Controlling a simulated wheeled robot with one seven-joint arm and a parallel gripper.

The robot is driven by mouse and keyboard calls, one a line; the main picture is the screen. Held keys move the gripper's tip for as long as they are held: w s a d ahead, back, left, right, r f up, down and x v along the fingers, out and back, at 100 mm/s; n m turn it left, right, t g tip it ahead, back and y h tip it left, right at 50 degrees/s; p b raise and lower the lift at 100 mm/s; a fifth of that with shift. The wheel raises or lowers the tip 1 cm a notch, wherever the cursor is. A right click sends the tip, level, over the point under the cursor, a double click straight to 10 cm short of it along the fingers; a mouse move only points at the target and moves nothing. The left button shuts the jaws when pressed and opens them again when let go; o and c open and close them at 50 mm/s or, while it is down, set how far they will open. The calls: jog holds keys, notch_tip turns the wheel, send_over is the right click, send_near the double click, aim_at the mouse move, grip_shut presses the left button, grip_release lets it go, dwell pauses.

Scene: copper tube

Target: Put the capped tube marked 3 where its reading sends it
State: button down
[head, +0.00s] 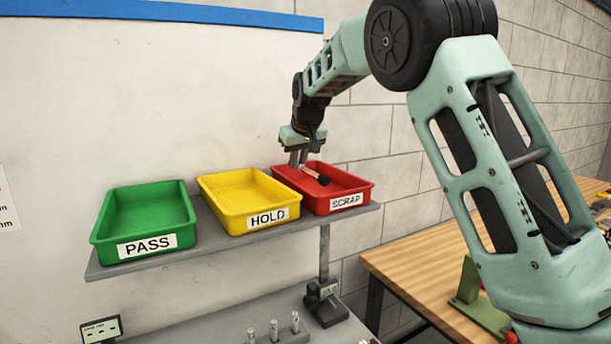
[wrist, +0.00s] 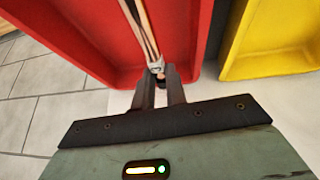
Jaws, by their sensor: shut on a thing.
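My gripper (head: 299,161) is shut on a thin copper-coloured tube (head: 309,171) with a black end, over the red SCRAP tray (head: 354,203). In the wrist view the closed fingers (wrist: 160,78) hold the tube (wrist: 148,38) near one end, and it runs out over the red tray's floor (wrist: 75,30). I cannot read a number on the tube, nor tell whether it touches the tray. The yellow HOLD tray (head: 237,213) and the green PASS tray (head: 140,218) stand to the left on the same shelf and look empty.
The grey shelf (head: 228,243) bears the three trays. Below it, several small upright pieces (head: 273,330) stand in a holder beside a dark device (head: 325,300). A small display (head: 101,329) is at lower left. A wooden table (head: 415,262) is at right.

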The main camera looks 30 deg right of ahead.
jog(key=shift+f+p, duration=0.65)
jog(key=shift+f, duration=1.65)
jog(key=shift+f, duration=0.15)
jog(key=c, duration=1.4)
grip_release()
jog(key=shift+c, duration=0.2)
jog(key=shift+r, duration=0.3)
jog(key=b+v, duration=0.4)
jog(key=v, duration=0.7)
jog(key=shift+s+r, duration=0.2)
jog(key=shift+r, duration=0.15)
jog(key=shift+a, duration=0.1)
